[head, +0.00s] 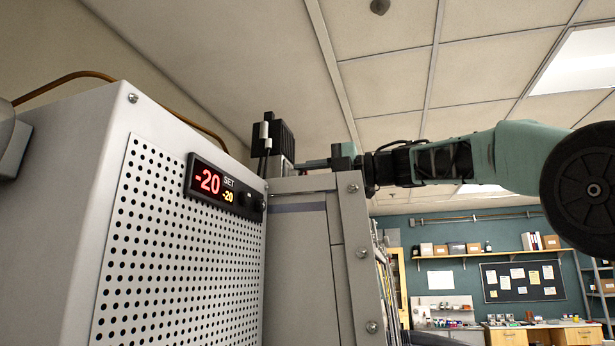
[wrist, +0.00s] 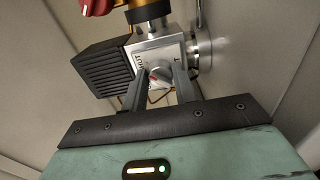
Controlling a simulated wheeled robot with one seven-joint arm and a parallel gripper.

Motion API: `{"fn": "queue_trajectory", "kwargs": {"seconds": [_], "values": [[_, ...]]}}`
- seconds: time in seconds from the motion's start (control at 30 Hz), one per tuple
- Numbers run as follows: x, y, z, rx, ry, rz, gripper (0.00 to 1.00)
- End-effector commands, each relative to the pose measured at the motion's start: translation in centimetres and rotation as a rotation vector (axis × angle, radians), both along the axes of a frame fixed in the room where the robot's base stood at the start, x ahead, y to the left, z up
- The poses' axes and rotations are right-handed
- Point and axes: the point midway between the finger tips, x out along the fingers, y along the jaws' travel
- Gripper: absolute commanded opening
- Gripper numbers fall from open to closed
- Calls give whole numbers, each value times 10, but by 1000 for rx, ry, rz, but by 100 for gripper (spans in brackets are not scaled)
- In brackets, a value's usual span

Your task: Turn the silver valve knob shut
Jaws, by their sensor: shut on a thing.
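The silver valve knob (wrist: 160,72) sits on the face of a square silver valve body (wrist: 172,48) in the wrist view. The knob is small and round, with a red mark on its lower left. My gripper (wrist: 162,76) has a dark finger on each side of the knob and is shut on it. Small lettering and marks show on the plate around the knob, too small to read surely. In the head view my gripper (head: 318,163) reaches in from the right behind the grey cabinet's top edge, and the knob is hidden there.
A black ribbed block (wrist: 103,68) adjoins the valve body on the left. A red handle (wrist: 96,7) and brass pipe are above. A round metal flange (wrist: 203,45) is on the right. The perforated cabinet (head: 160,240) with a red display (head: 207,182) stands close on the left.

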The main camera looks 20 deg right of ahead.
Motion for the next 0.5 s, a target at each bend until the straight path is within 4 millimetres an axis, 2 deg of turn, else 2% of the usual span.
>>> {"fn": "queue_trajectory", "kwargs": {"seconds": [0.43,0.47,0.5], "values": [[0,-1,1,7,6,-3,5],[0,-1,1,7,6,-3,34],[0,-1,0,7,6,-3,45]]}}
